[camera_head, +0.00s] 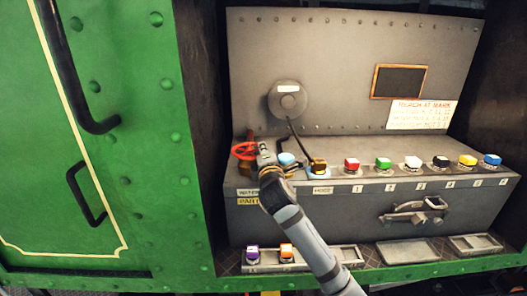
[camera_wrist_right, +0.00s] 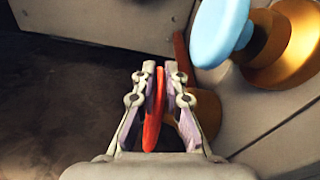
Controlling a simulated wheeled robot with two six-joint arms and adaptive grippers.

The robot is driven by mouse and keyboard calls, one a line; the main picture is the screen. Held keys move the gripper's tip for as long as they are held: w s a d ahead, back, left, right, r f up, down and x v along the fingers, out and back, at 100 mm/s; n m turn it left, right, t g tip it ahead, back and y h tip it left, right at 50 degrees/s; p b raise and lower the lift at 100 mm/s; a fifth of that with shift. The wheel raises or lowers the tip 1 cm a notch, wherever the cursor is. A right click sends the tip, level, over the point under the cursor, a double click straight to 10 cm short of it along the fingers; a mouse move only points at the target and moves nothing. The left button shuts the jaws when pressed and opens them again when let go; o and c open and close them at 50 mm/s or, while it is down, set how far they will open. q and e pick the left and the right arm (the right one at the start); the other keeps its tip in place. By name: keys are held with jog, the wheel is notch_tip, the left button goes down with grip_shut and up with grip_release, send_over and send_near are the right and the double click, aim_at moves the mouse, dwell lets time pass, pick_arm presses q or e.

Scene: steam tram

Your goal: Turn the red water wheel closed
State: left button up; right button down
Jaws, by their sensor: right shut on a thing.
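The red water wheel (camera_head: 241,151) is at the left end of the grey console, above a label that reads "WATER". My right gripper (camera_head: 264,150) reaches it from the front and covers its right side. In the right wrist view the wheel's rim (camera_wrist_right: 153,112) shows edge-on as a thin red strip. The two fingers of my right gripper (camera_wrist_right: 157,100) stand on either side of the rim, shut on it. How far the wheel is turned cannot be told. My left gripper is not in view.
A light blue knob (camera_wrist_right: 220,25) on a brass base is close right of the gripper. A brass piece with a black lever (camera_head: 319,166) and several coloured buttons (camera_head: 383,163) line the console top. A green wall (camera_head: 150,160) stands at left.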

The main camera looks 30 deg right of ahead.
jog(key=shift+h, duration=0.3)
jog(key=shift+s+a+m+g+h, duration=0.15)
jog(key=shift+a+m+g+h, duration=0.05)
jog(key=shift+m+g+h, duration=0.4)
jog(key=shift+s+a+m+g+h, duration=0.2)
jog(key=shift+m+g+h, duration=0.2)
jog(key=shift+m+h, duration=0.25)
jog(key=shift+s+a+m+g+h+b, duration=0.1)
jog(key=shift+a+m+g+h+b, duration=0.1)
jog(key=shift+m+g+h, duration=0.35)
jog(key=shift+s+a+m+g+h+b, duration=0.1)
jog(key=shift+m+g+h+b, duration=0.1)
jog(key=shift+m+g+h, duration=0.4)
jog(key=shift+s+a+m+g+h+b, duration=0.1)
jog(key=shift+a+m+g+h+b, duration=0.1)
jog(key=shift+m+g+h, duration=0.35)
jog(key=shift+h, duration=0.25)
jog(key=c, duration=1.4)
grip_release()
